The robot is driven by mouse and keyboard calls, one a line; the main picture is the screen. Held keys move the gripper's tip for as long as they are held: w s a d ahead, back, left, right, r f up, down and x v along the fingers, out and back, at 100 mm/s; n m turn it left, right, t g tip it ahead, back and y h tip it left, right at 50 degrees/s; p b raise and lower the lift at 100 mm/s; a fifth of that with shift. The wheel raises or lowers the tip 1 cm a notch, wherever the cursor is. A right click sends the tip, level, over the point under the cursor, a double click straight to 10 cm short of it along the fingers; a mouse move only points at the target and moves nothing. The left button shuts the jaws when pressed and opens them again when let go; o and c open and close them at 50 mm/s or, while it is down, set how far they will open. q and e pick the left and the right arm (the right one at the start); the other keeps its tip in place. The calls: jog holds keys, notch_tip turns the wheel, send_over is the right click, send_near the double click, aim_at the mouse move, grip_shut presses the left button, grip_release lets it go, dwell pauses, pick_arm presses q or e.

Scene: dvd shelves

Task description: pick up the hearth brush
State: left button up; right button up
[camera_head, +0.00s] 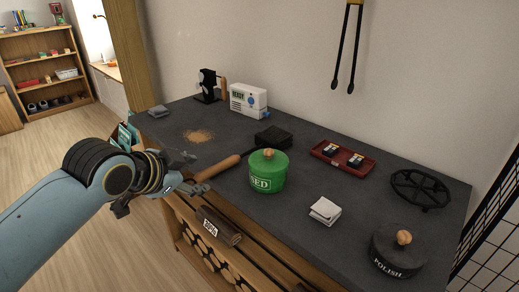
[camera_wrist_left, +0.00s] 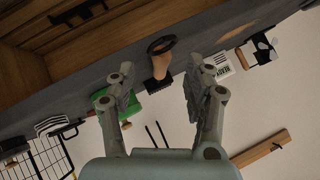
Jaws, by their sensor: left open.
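The hearth brush lies on the dark worktop (camera_head: 310,235), with its wooden handle (camera_head: 219,167) pointing out over the front edge towards my left gripper. Its black head (camera_head: 273,138) lies further back, partly behind the green tin. My left gripper (camera_head: 192,172) is open at the handle's outer end, at the front edge of the worktop. In the left wrist view the wooden handle (camera_wrist_left: 160,66) shows between the two spread fingers of my left gripper (camera_wrist_left: 158,70), with a dark ring-like end nearest. I cannot tell whether the fingers touch it. My right gripper is not in view.
A green lidded tin (camera_head: 267,172) stands close beside the brush. A white box (camera_head: 248,99) and black device (camera_head: 208,86) stand behind. A red tray (camera_head: 343,158), folded white cloth (camera_head: 325,210), black trivet (camera_head: 420,188) and polish pot (camera_head: 398,252) are to the right.

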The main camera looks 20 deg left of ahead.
aim_at(200, 177)
pick_arm(q)
jog(key=x, duration=0.3)
grip_shut()
dwell(0.3)
